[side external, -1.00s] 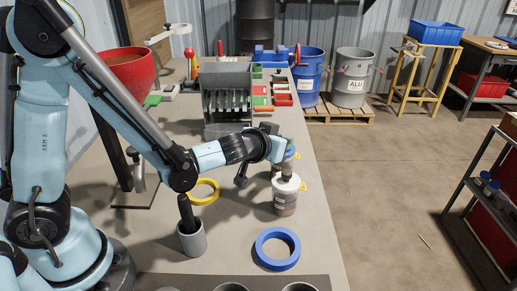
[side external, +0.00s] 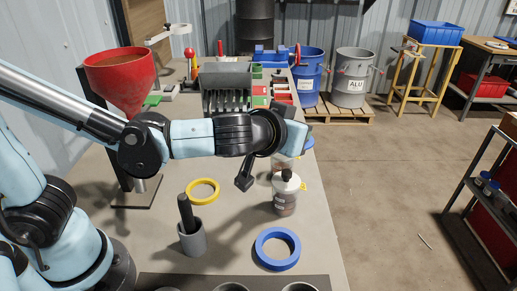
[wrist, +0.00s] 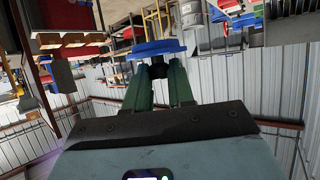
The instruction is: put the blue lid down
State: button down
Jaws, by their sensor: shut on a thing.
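The blue lid (wrist: 157,49) is at the tips of my gripper (wrist: 157,70) in the wrist view. The green fingers are shut on its dark knob. In the side view only a blue edge of the lid (side external: 309,142) shows past my wrist, which hides the fingers. The lid is above and by the rear jar (side external: 281,162), whose top is hidden behind my wrist. I cannot tell the exact gap between them.
A jar with a white lid and dark knob (side external: 285,198) stands in front. A blue ring (side external: 260,250), a yellow ring (side external: 191,190) and a grey cup with a dark handle (side external: 192,240) are on the bench. Bare bench lies between the rings.

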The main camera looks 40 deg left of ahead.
jog(key=s+a+r+m+h, duration=0.1)
jog(key=s+a+r, duration=0.1)
jog(key=a, duration=0.5)
jog(key=s+a+r+m+h, duration=0.1)
jog(key=s+a, duration=0.1)
jog(key=a, duration=0.5)
notch_tip(320, 180, down, 4)
jog(key=s+d, duration=0.1)
jog(key=s, duration=0.2)
jog(key=w+d, duration=0.2)
jog(key=d, duration=0.2)
jog(key=w+d+r+n+y, duration=0.1)
jog(key=w+d, duration=0.1)
jog(key=d, duration=0.3)
jog(key=w+d+n+y, duration=0.1)
jog(key=w+d, duration=0.1)
jog(key=d, duration=0.2)
jog(key=shift+w+d+r, duration=0.15)
jog(key=shift+w+d, duration=0.1)
jog(key=shift+w, duration=0.1)
jog(key=w+a+f, duration=0.7)
jog(key=a+f, duration=0.2)
jog(key=f, duration=0.1)
jog(key=shift+a+f, duration=0.25)
jog(key=shift+f, duration=0.1)
